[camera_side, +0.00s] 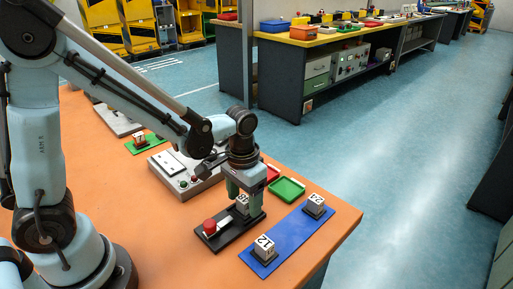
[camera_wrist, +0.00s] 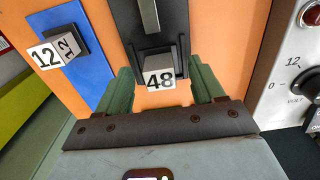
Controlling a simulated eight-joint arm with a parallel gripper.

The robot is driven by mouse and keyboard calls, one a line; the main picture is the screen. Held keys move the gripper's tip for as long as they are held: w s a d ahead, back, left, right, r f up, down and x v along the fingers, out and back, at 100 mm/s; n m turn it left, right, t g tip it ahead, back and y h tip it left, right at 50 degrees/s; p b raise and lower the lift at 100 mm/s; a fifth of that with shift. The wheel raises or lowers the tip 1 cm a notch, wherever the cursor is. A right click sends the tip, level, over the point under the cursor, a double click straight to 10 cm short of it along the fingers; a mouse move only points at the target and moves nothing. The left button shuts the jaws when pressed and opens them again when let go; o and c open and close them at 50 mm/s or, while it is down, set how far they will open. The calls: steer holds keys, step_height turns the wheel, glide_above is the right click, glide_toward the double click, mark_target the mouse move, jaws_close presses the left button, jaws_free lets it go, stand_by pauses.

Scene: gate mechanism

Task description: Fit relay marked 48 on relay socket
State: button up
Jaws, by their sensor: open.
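The relay marked 48 (camera_wrist: 159,79) is a small pale block with black digits. In the wrist view it stands at the near end of a black base (camera_wrist: 157,22), which looks like the relay socket. In the side view the relay (camera_side: 242,204) is partly hidden by my gripper (camera_side: 245,201), which points down around it. My gripper (camera_wrist: 161,84) is open, with a green finger on each side of the relay and orange table showing in the gaps. The black base (camera_side: 228,232) also carries a red button (camera_side: 209,227). I cannot tell whether the relay is fully seated.
A blue mat (camera_side: 290,234) to the right holds a block marked 12 (camera_side: 264,248) and another numbered block (camera_side: 315,205). A green tray (camera_side: 287,189) lies behind. A grey control panel (camera_side: 181,172) stands close on the left. A green mat (camera_side: 150,146) with a block lies farther back.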

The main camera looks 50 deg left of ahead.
step_height(320, 180, up, 11)
steer(key=s+a+t, duration=0.4)
steer(key=a+t, duration=0.1)
steer(key=t, duration=0.2)
steer(key=shift+s, duration=0.3)
stand_by(0.4)
stand_by(0.4)
